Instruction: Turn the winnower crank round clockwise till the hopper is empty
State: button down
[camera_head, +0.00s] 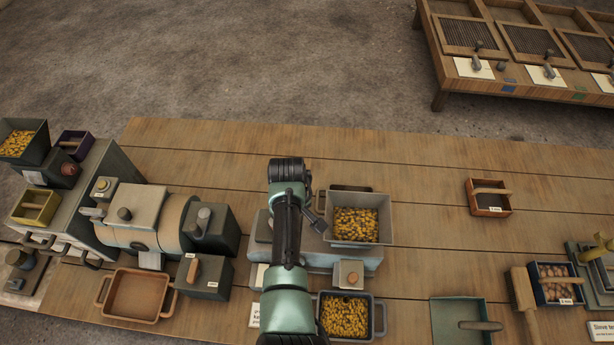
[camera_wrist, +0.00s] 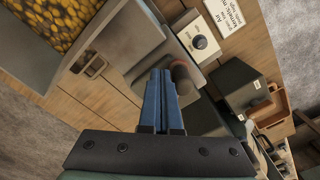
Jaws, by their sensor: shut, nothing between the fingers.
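The winnower (camera_head: 262,252) is a pale blue-grey machine on the bench, partly behind my arm. Its grey hopper (camera_head: 384,203) is open-topped and holds many yellow kernels (camera_head: 356,224). The hopper wall (camera_wrist: 103,38) and kernels (camera_wrist: 50,27) also show at the upper left of the wrist view. My gripper (camera_wrist: 160,73) has its two blue fingers together, with nothing between them. A dark brown rounded knob (camera_wrist: 183,76), likely the crank's handle, is close beside and partly behind the fingertips. I cannot tell whether they touch. In the head view my arm hides much of the crank area.
A dark pan (camera_head: 377,329) of yellow kernels stands in front of the winnower. A small box with a round knob (camera_head: 348,278) is beside it. A drum machine (camera_head: 135,220) and brown tray (camera_head: 137,296) stand left. The bench right of the hopper (camera_head: 430,245) is clear.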

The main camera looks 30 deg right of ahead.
dwell(0.3)
notch_tip(320, 180, up, 8)
jog(key=p, duration=0.7)
dwell(0.4)
